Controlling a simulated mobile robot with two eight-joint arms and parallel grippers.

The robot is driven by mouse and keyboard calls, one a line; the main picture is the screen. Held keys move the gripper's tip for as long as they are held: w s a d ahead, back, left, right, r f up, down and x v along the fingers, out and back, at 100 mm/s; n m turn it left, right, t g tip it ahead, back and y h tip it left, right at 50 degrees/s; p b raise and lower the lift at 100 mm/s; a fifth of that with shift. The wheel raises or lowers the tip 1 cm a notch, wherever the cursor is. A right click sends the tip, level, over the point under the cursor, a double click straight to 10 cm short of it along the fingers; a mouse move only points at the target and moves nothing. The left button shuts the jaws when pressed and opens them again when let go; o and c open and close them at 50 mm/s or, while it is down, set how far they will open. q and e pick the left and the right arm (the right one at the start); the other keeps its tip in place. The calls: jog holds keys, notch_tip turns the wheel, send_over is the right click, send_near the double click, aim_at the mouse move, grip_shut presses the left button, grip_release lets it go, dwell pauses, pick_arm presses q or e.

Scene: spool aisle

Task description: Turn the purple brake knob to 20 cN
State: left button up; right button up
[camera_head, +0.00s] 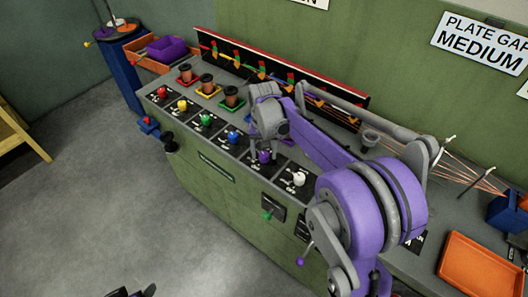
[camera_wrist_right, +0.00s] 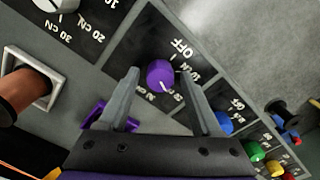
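The purple brake knob (camera_wrist_right: 161,74) stands on a black dial plate with OFF and cN labels. A short pale mark shows on its lower edge; the labels near it are too blurred to read the setting surely. My right gripper (camera_wrist_right: 158,80) is open, one finger on each side of the knob, with a visible gap on both sides. In the head view the purple knob (camera_head: 264,157) sits just below my right gripper (camera_head: 262,144), partly covered by it. A dark and purple part at the bottom edge may be my left gripper, but its fingers are not visible.
Red, yellow, green and blue knobs (camera_head: 233,137) line the bench left of the purple one; a white knob (camera_head: 299,179) is to its right. Brown spools (camera_head: 232,96) stand behind the row. An orange tray (camera_head: 480,262) lies at the right. The floor in front is clear.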

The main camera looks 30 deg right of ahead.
aim_at(264, 154)
jog(key=shift+o, duration=0.2)
notch_tip(264, 154, up, 11)
jog(key=shift+p, duration=0.4)
jog(key=shift+f, duration=0.1)
dwell(0.4)
